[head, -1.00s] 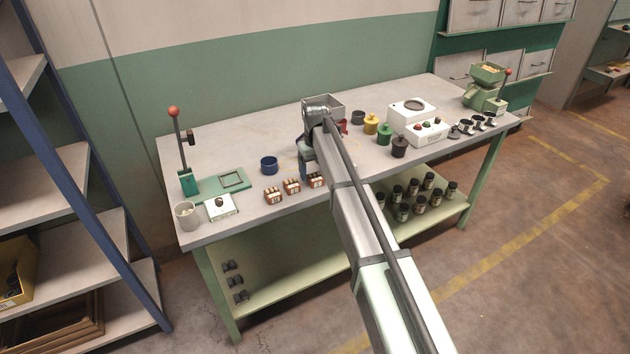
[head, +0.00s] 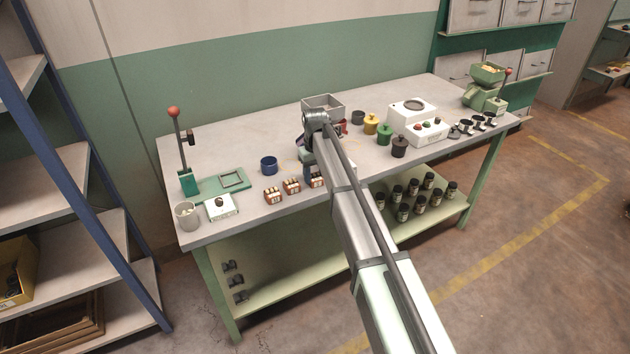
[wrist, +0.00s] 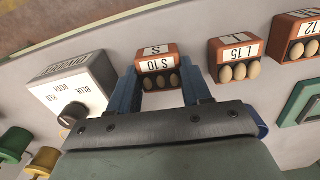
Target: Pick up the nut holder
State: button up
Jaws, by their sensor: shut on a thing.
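The nut holder is a small brown-orange block labelled S10 (wrist: 160,62), with a row of pale round nuts along its front. In the wrist view it sits between the two blue fingers of my gripper (wrist: 158,84), which are shut on it. In the head view the holder (head: 317,181) shows at the table's front edge, partly covered by my arm. It looks to be at table height; whether it touches the table I cannot tell. A second holder, labelled L15 (wrist: 236,56), stands beside it, and a third (wrist: 300,38) stands farther right.
A white divider box (wrist: 72,92) with a knob is left of my gripper in the wrist view. A blue cup (head: 268,165), a metal hopper (head: 330,103) and yellow (head: 371,123) and green (head: 384,134) pots stand on the table. Open tabletop lies behind the cup.

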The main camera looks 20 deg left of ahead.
aim_at(313, 177)
jog(key=shift+c, duration=0.3)
notch_tip(313, 177, up, 10)
jog(key=s+a, duration=0.4)
jog(key=a, duration=0.9)
jog(key=s+a, duration=0.4)
jog(key=a, duration=1)
jog(key=shift+f+n, duration=0.3)
jog(key=shift+n, duration=0.1)
jog(key=shift+s+f, duration=0.1)
jog(key=shift+f, duration=3.15)
jog(key=shift+f, duration=0.55)
